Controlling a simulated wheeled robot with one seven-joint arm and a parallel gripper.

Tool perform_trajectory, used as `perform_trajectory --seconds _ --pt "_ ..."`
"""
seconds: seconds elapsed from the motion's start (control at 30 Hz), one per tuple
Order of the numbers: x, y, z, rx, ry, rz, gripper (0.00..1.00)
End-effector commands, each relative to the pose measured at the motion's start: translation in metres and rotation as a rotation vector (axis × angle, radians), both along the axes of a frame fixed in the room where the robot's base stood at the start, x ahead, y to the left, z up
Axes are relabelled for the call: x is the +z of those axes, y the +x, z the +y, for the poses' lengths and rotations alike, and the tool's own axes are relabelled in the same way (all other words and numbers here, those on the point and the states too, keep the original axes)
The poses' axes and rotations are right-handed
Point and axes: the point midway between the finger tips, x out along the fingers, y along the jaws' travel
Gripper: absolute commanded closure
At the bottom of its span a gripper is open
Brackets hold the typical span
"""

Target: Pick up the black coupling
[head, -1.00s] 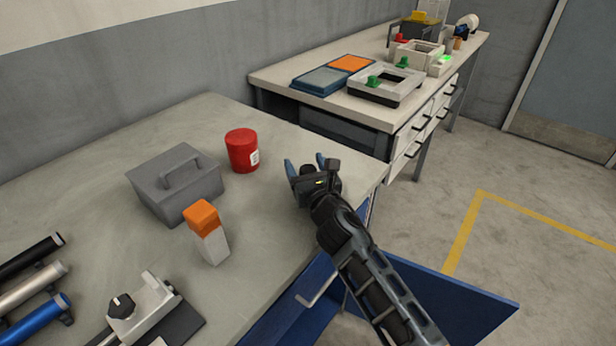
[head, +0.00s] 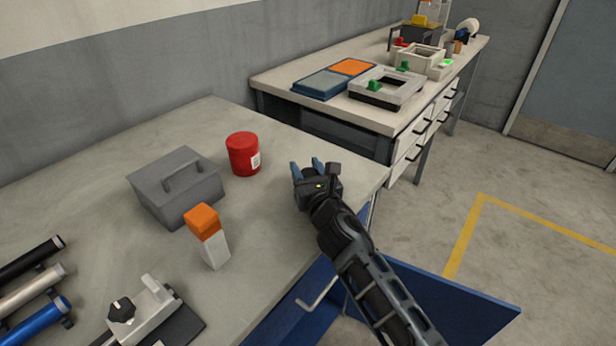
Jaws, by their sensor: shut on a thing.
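My gripper (head: 307,168) is over the right part of the grey bench top, near its right edge, in the head view. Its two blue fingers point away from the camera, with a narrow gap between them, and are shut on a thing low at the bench. I take this to be the black coupling, but the gripper body hides it and I cannot make out its shape. No other black coupling shows in the open on the bench.
A red canister (head: 242,155), a grey box with a handle (head: 168,200) and an orange-topped white bottle (head: 214,247) stand left of my gripper. Several tubes (head: 30,290) and a clamp fixture (head: 140,315) lie at the lower left. A second bench (head: 300,112) stands behind.

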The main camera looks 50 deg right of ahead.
Motion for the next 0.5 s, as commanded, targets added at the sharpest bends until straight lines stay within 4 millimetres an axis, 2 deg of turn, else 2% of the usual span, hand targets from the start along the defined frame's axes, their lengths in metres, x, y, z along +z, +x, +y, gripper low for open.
perform_trajectory --seconds 0.27,0.37,0.5 --pt "0.012 0.000 0.000 0.001 -0.001 -0.001 0.88" --pt "0.024 0.001 0.001 0.002 -0.001 -0.002 0.88" --pt "0.051 0.001 0.001 0.002 -0.001 -0.003 0.88"
